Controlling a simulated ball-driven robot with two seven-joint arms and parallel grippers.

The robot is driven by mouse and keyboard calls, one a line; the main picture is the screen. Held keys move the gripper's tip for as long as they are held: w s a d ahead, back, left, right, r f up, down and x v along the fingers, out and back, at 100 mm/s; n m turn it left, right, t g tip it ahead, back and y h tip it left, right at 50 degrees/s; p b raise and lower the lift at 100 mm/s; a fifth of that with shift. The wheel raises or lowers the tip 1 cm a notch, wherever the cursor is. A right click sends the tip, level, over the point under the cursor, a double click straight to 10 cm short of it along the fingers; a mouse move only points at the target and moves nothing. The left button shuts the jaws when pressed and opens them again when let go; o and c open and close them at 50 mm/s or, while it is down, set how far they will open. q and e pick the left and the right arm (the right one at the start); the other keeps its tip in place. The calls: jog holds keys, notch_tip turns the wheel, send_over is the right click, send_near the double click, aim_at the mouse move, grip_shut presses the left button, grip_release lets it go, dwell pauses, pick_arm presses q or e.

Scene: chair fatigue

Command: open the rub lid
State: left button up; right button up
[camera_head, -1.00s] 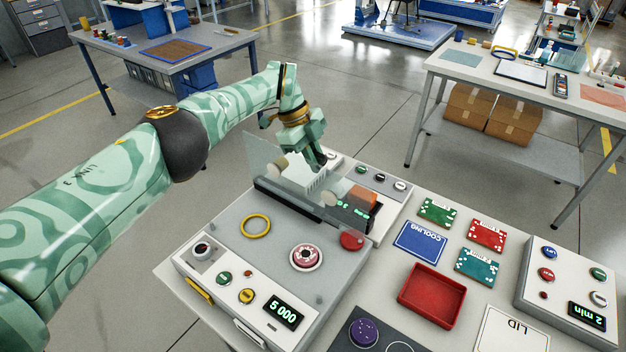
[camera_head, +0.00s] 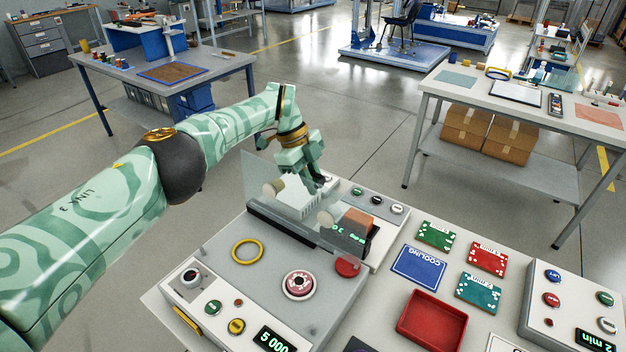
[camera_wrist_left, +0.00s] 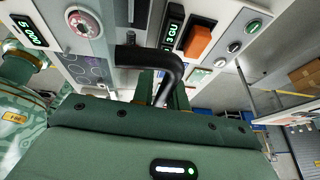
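The rub lid (camera_head: 262,185) looks like a clear panel standing up from a dark bar at the back of the grey machine (camera_head: 215,240). Its exact angle is hard to read. My left gripper (camera_head: 322,182) is at the back of the machine, behind and beside the clear panel. In the left wrist view a black curved handle (camera_wrist_left: 158,55) runs down to my left gripper's green fingers (camera_wrist_left: 162,88). The picture does not show whether they are clamped on it. My right gripper is not in view.
A pink-topped round dial (camera_head: 298,284), a yellow ring (camera_head: 247,252) and a red button (camera_head: 347,267) are on the machine. An orange block (camera_head: 358,222) stands near the lid. A red tray (camera_head: 432,320) and several cards lie to the right. Open floor lies behind.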

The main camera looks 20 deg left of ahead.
pick_arm(q)
jog(key=b+v, duration=0.1)
jog(key=v, duration=1.1)
jog(key=shift+d, duration=0.1)
